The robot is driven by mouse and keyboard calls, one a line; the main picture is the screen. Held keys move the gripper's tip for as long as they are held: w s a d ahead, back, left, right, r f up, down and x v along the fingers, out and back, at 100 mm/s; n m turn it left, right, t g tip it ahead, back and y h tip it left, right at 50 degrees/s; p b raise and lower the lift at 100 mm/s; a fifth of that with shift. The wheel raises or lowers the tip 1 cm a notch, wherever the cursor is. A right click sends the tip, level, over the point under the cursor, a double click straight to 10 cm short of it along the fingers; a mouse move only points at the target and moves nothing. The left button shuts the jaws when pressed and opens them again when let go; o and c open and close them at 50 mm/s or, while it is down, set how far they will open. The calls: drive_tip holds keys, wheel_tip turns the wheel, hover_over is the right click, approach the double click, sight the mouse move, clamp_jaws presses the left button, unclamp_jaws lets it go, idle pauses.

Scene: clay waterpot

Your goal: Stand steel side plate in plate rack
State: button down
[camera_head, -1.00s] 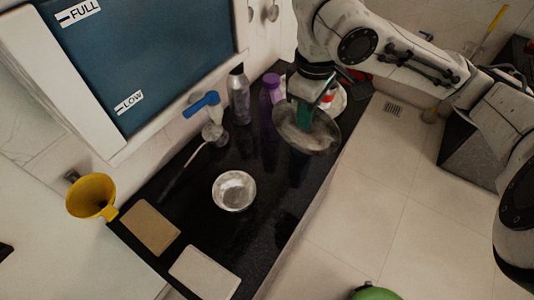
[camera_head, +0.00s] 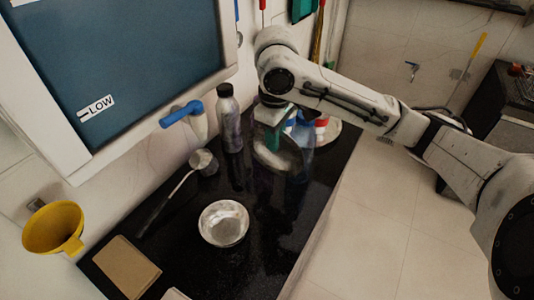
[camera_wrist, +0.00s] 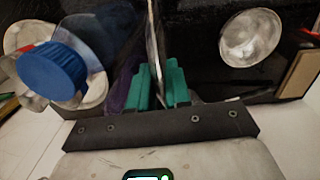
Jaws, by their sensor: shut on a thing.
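My gripper (camera_head: 272,138), with green fingers, is shut on the steel side plate (camera_head: 280,158) and holds it above the dark counter, near the bottles. In the wrist view the plate (camera_wrist: 153,45) is a thin edge-on sheet rising between the green fingers (camera_wrist: 158,88), so it stands roughly upright along the jaws. Part of the plate is hidden by the fingers in the head view. I cannot make out a plate rack in either view.
A steel bowl (camera_head: 224,223) stands mid-counter, left of the plate. A dark-capped bottle (camera_head: 230,120) stands by the wall. A blue-capped bottle (camera_wrist: 52,68) is close beside my gripper. A tan board (camera_head: 127,267) lies front left. A yellow funnel (camera_head: 52,228) is at the wall.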

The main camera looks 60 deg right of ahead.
drive_tip(key=w+d+f, duration=0.2)
drive_tip(key=w+f, duration=0.1)
drive_tip(key=f, duration=0.5)
drive_tip(key=shift+w+b, duration=0.25)
drive_tip(key=shift+b, duration=0.1)
drive_tip(key=shift+f, duration=0.1)
drive_tip(key=shift+f, duration=0.15)
drive_tip(key=c, duration=1.1)
unclamp_jaws()
